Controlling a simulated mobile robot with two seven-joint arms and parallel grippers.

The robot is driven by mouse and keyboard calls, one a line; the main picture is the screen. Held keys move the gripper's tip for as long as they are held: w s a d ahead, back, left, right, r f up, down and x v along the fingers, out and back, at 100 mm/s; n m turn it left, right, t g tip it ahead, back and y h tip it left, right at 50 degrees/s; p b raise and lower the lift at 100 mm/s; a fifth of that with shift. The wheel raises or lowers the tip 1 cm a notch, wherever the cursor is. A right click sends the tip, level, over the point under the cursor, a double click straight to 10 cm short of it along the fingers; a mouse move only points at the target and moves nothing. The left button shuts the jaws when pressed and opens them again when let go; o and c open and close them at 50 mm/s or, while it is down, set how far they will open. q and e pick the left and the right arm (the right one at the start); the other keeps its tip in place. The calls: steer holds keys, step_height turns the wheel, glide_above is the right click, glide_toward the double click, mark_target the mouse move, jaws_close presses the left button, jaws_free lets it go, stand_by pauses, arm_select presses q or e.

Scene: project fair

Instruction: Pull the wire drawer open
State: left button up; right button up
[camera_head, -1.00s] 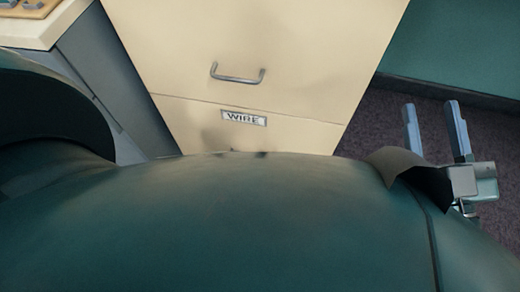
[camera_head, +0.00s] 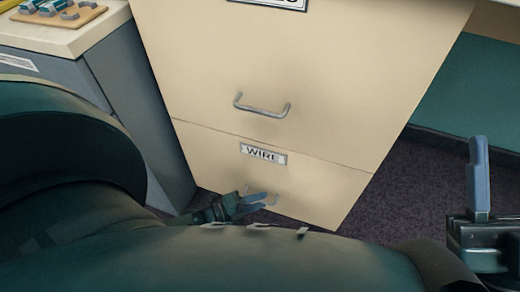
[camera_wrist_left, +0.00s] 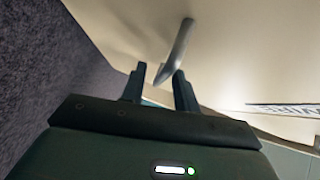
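The wire drawer (camera_head: 310,185) is the low drawer of a cream cabinet. It sits flush with the front and bears a "WIRE" label (camera_head: 263,153). Its small handle (camera_head: 262,200) shows below the label, partly behind my left gripper (camera_head: 257,197). In the left wrist view this gripper (camera_wrist_left: 160,85) is open, its two fingers apart. The bar handle (camera_wrist_left: 176,50) lies just past the fingertips, its near end close to the gap between them. I cannot tell whether they touch. My right gripper (camera_head: 478,172) is at the right, away from the cabinet, its fingers seen nearly edge-on.
An upper drawer with its own handle (camera_head: 262,107) is above the wire drawer. A grey cabinet (camera_head: 135,100) with a pale top and a wooden board (camera_head: 62,14) stands at left. Dark carpet (camera_head: 395,195) lies open at right. My body hides the lower foreground.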

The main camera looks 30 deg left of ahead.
arm_select(q)
steer(key=shift+w+d, duration=0.25)
steer(key=shift+w, duration=0.15)
jaws_close()
stand_by(0.4)
